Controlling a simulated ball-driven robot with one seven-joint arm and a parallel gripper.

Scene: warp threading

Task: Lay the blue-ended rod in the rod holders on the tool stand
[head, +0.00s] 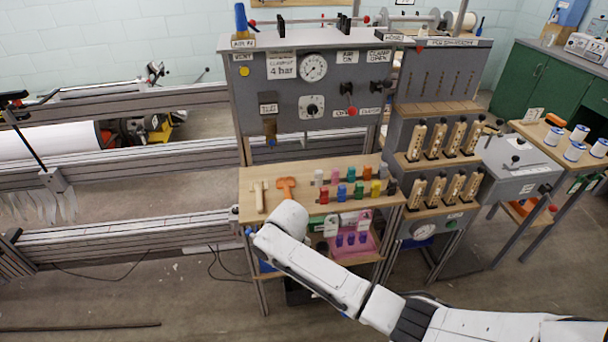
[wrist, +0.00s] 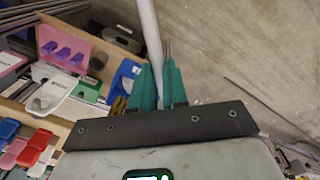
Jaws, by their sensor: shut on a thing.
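A plain pale grey rod (wrist: 148,30) stands between the teal fingers of my gripper (wrist: 160,84) in the wrist view. The fingers are shut on it, and it runs up out of the top of that picture. Its ends are not visible there, so I cannot see a blue end. In the head view my white arm reaches to the front of the wooden work shelf (head: 250,212), and the gripper and held rod are hidden behind it. Black upright clips (head: 281,26) stand on top of the grey panel stand (head: 265,52); I cannot tell whether they are the rod holders.
Metal loom rails (head: 120,148) lie left. Floor in front is mostly clear.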

